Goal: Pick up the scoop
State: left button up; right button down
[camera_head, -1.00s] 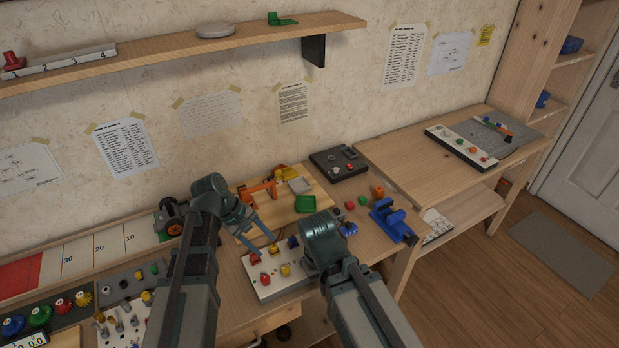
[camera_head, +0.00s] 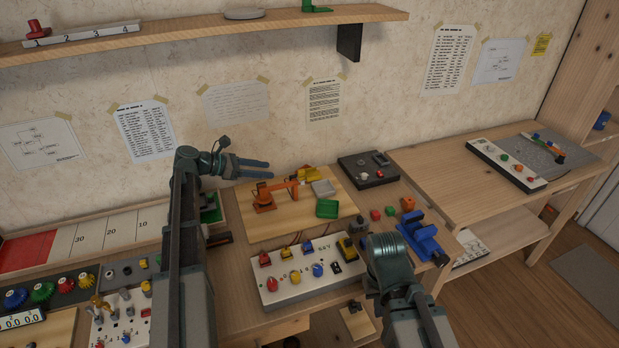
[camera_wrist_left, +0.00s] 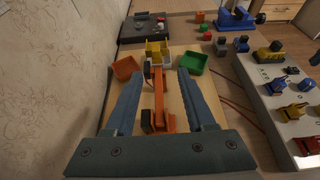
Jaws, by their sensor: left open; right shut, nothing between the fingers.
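An orange toy arm (camera_head: 278,192) stands on a wooden board (camera_head: 262,228). A yellow piece (camera_head: 310,175), possibly the scoop, lies at its far end; I cannot tell its exact shape. In the left wrist view the yellow piece (camera_wrist_left: 157,48) is beyond the orange arm (camera_wrist_left: 158,100). My left gripper (camera_head: 269,169) is open and empty, above the board's left side, pointing right. In the left wrist view the left gripper (camera_wrist_left: 160,75) has one finger each side of the orange arm, apart from it. My right gripper is hidden from view; only its arm shows.
A green tray (camera_head: 327,208) and a grey tray (camera_head: 323,188) sit on the board. A white button panel (camera_head: 315,287) is in front. A black box (camera_head: 368,170) and blue vise (camera_head: 424,239) are to the right. The shelf (camera_head: 200,30) overhangs the wall.

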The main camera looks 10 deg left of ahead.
aim_at(295, 181)
pick_arm(q)
jog(key=b+x, duration=0.1)
jog(key=x, duration=0.4)
jog(key=shift+f+b, duration=0.15)
jog(key=shift+b, duration=0.15)
jog(key=shift+w+d+f, duration=0.15)
jog(key=shift+w+d, duration=0.2)
jog(key=shift+d, duration=0.1)
jog(key=x, duration=0.1)
jog(key=b+x, duration=0.1)
jog(key=x, duration=0.1)
jog(key=b+x, duration=0.1)
jog(key=shift+w+a+f, duration=0.15)
jog(key=shift+w+f, duration=0.15)
jog(key=shift+w, duration=0.05)
jog(key=shift+w+d+f, duration=0.1)
jog(key=shift+w+d, duration=0.15)
jog(key=shift+d, duration=0.15)
jog(key=shift+c, duration=0.3)
grip_shut()
